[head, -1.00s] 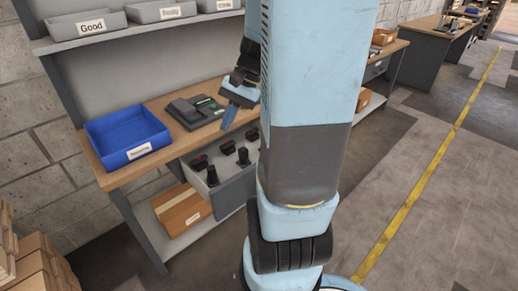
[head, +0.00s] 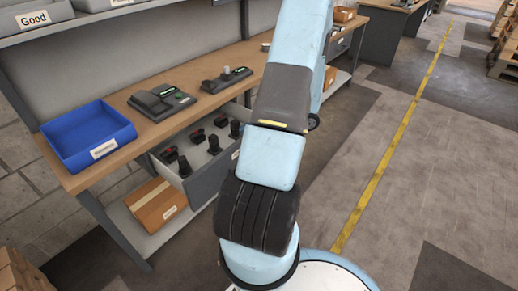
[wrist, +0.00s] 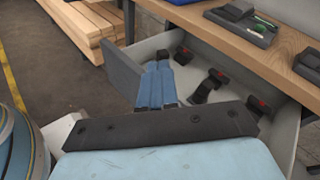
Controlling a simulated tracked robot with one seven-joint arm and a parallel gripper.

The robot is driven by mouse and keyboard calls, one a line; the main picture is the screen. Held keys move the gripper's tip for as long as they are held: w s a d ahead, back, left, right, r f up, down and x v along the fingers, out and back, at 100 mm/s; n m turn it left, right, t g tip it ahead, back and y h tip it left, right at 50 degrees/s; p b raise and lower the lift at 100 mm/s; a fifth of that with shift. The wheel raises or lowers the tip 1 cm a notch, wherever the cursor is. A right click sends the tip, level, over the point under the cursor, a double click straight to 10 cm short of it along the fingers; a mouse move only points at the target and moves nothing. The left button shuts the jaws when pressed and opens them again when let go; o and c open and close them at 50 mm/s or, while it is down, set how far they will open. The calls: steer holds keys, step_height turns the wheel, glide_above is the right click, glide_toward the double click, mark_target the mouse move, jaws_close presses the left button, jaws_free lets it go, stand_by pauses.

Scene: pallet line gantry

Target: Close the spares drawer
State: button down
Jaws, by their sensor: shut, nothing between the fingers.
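The spares drawer (head: 210,185) stands open under the bench, with a grey front and light inner walls. Several black items with red parts lie in it. In the wrist view the drawer's dark front panel (wrist: 122,68) shows at the left and its light wall (wrist: 287,135) at the right. My gripper (wrist: 160,68) is shut and empty, its blue fingers overlapping the drawer close to the front panel. I cannot tell whether they touch it. Much of the front is hidden behind my gripper's body. In the head view my gripper is hidden behind my arm.
The wooden bench top (head: 130,157) above the drawer holds a blue bin (head: 88,140) and dark devices (head: 161,100). A cardboard box (head: 157,203) sits on the lower shelf. Floor right of my arm is clear, with a yellow line (head: 385,160).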

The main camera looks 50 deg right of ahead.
steer(key=s+d+f+m+t+h, duration=0.4)
steer(key=s+d+f+m+h, duration=0.15)
steer(key=f, duration=0.25)
steer(key=s+d+f+m+t+h, duration=0.3)
steer(key=s+d+f+m+h, duration=0.15)
steer(key=f+m, duration=0.35)
steer(key=w+a+n, duration=0.1)
steer(key=w, duration=1.2)
steer(key=shift+a+f, duration=0.2)
steer(key=shift+f, duration=0.25)
steer(key=shift+w+d, duration=0.1)
steer(key=shift+d, duration=0.05)
